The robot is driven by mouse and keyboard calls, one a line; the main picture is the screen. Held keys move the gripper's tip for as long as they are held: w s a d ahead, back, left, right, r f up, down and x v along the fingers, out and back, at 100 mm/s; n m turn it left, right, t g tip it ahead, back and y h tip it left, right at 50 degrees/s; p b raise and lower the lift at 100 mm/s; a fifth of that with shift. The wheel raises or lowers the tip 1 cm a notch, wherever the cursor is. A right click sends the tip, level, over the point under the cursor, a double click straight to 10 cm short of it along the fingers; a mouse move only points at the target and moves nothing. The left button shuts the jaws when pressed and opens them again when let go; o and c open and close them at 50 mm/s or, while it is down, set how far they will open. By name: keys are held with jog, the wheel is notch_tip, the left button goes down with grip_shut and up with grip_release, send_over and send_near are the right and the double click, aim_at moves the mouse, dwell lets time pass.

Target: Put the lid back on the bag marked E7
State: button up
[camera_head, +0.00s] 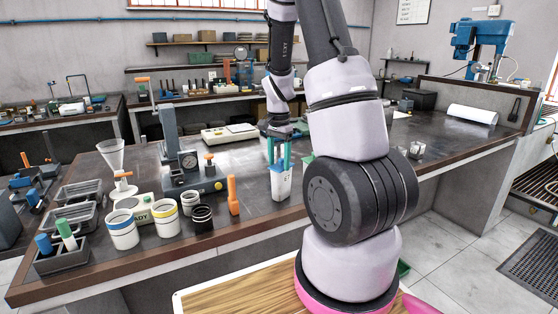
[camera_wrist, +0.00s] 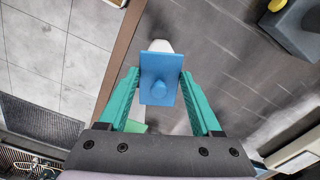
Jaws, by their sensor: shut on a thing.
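My gripper (camera_head: 278,150) has teal fingers and points down over the bench near its front edge. In the wrist view, the fingers (camera_wrist: 158,92) are shut on a flat blue lid (camera_wrist: 158,66) with a round knob. A white bag or container (camera_head: 281,186) with small dark marks stands upright on the bench right below the fingers in the head view. A piece of a white thing (camera_wrist: 161,46) shows past the lid's far edge in the wrist view. I cannot read an E7 mark, and I cannot tell whether lid and bag touch.
An orange bottle-like thing (camera_head: 234,195), a black jar (camera_head: 202,218) and two white pots, one blue-banded (camera_head: 122,234) and one yellow-banded (camera_head: 166,222), stand to the left. A grey press-like device (camera_head: 178,160) is behind them. My arm hides some bench; bare bench lies further right.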

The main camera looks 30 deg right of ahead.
dwell(0.3)
jog(key=o, duration=1.4)
jog(key=shift+r, duration=3.5)
grip_shut()
jog(key=shift+f, duration=0.2)
